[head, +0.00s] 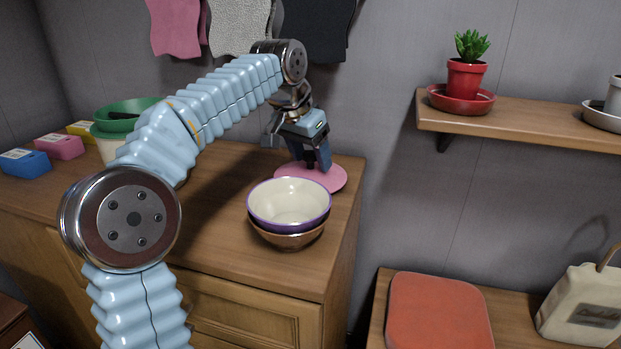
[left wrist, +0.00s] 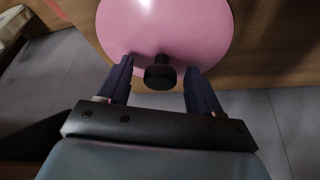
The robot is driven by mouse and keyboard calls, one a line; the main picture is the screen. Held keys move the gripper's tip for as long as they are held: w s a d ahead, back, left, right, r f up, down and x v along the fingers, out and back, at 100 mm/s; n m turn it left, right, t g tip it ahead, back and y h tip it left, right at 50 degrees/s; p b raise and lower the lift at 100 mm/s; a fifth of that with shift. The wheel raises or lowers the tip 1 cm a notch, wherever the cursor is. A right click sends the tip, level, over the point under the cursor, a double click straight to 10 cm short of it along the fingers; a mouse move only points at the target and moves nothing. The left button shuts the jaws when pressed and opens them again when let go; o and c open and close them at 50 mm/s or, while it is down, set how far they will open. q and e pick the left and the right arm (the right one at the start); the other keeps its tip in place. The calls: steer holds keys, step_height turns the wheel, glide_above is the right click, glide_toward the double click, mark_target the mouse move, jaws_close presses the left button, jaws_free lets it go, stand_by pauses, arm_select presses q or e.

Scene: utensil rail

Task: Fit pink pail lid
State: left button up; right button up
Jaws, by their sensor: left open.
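The pink lid (head: 334,178) lies flat on the wooden counter near its right end, behind the stacked bowls. It also shows in the left wrist view (left wrist: 165,35), with a dark round knob (left wrist: 160,76) near its middle. My left gripper (head: 313,165) is over the lid, pointing down. In the left wrist view its two fingers (left wrist: 158,88) are open, one on each side of the knob, with gaps between. Part of the lid is hidden by the gripper in the head view. No pink pail can be made out. My right gripper is not in view.
Two stacked bowls (head: 288,203) stand just in front of the lid. A green bowl-like item (head: 125,113) and small blue (head: 24,163), pink (head: 60,146) and yellow boxes are at the left. A shelf (head: 520,122) with potted plants juts out at right.

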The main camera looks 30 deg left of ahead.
arm_select(q)
steer(key=shift+c, duration=0.3)
steer(key=shift+f, duration=0.1)
jaws_close()
